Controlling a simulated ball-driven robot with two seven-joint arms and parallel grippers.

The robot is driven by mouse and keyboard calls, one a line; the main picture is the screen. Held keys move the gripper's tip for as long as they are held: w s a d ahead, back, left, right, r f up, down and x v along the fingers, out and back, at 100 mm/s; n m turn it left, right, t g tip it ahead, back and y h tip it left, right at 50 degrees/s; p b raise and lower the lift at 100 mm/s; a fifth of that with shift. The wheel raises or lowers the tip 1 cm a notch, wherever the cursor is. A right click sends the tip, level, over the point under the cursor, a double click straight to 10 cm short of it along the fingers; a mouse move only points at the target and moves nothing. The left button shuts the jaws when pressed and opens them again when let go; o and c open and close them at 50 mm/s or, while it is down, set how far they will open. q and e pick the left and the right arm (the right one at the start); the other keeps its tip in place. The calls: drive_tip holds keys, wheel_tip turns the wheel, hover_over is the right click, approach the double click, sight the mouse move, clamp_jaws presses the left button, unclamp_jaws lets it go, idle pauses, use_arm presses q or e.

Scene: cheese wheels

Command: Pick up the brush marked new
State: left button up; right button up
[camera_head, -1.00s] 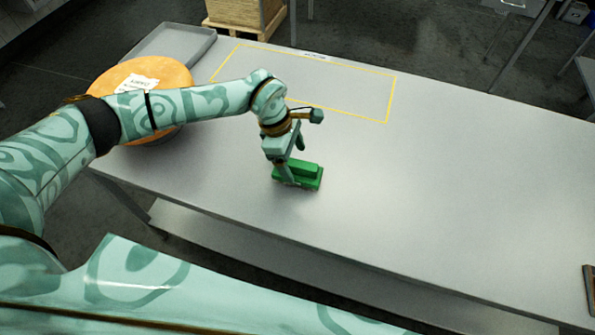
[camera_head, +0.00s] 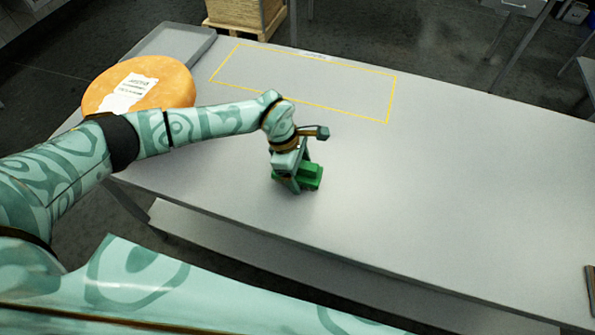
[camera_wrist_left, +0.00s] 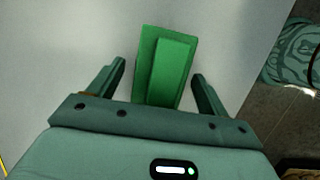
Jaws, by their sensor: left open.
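A green brush (camera_head: 311,177) lies on the grey table, partly hidden behind my left gripper in the head view. In the left wrist view the green brush (camera_wrist_left: 168,66) shows as a block with a raised bar along it. My left gripper (camera_head: 298,184) is low over the brush. In the left wrist view the left gripper (camera_wrist_left: 160,78) is open, with one finger on each side of the brush and gaps between. No marking on the brush can be read. My right gripper is not in view.
An orange cheese wheel (camera_head: 170,83) with a white label stands at the table's left end, near my left arm. A grey tray (camera_head: 165,45) lies behind it. A yellow outlined area (camera_head: 310,80) is empty. The table (camera_head: 450,180) is clear on the right.

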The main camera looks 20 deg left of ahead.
use_arm(q)
drive_tip(key=c, duration=1.2)
drive_tip(key=shift+o, duration=0.2)
drive_tip(key=shift+r, duration=0.4)
wheel_tip(320, 180, up, 3)
drive_tip(key=shift+w+r, duration=0.1)
drive_tip(key=s+d+r+p, duration=0.1)
drive_tip(key=s+d+r, duration=0.1)
drive_tip(key=s+r, duration=0.7)
drive_tip(key=s, duration=0.5)
drive_tip(key=shift+d+r+p, duration=0.2)
drive_tip(key=shift+d+p, duration=0.1)
drive_tip(key=shift+p, duration=0.05)
